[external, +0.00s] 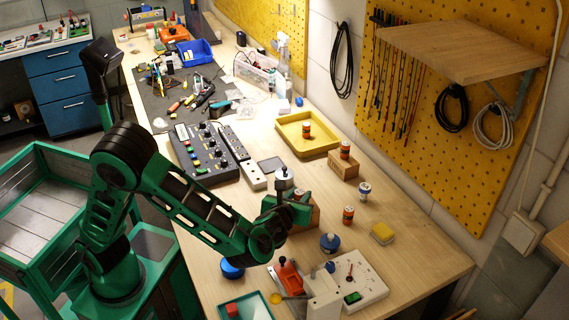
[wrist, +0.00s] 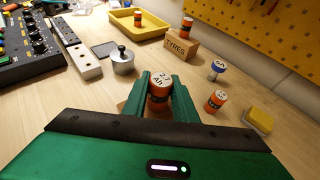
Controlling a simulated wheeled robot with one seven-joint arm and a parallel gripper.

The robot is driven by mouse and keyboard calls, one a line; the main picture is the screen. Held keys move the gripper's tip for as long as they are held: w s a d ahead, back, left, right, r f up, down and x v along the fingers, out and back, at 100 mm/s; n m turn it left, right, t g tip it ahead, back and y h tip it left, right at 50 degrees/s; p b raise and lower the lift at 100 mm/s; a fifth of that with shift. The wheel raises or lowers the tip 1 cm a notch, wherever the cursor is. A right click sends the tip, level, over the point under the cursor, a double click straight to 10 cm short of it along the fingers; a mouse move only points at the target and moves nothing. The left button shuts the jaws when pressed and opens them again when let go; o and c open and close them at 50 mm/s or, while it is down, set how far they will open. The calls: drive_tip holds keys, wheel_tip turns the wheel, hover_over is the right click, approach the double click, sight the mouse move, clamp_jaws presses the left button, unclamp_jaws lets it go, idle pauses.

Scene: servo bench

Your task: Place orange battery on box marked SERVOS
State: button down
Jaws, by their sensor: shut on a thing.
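My gripper (wrist: 160,92) is shut on an orange and black battery (wrist: 159,97) with a white top, held upright between the green fingers. In the external view, the held battery (external: 301,194) is partly hidden by my gripper (external: 291,200). A brown box (external: 313,217) is directly below it, mostly hidden; no marking on it is readable. I cannot tell whether the battery touches its top. Another orange battery (wrist: 215,101) stands on the bench to the right. A box marked TYRES (wrist: 181,46) farther back carries another orange battery (wrist: 187,27).
A white and blue battery (wrist: 217,68) and yellow block (wrist: 259,120) stand right. A metal weight (wrist: 122,62) is left of my fingers. A yellow tray (external: 284,145) holds another battery. A blue-knobbed item (external: 330,243) and a white panel (external: 361,279) are near the front.

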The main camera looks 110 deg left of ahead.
drive_tip(key=c, duration=1.4)
unclamp_jaws()
drive_tip(key=shift+f, duration=0.1)
drive_tip(key=shift+c, duration=0.2)
drive_tip(key=v, duration=1.2)
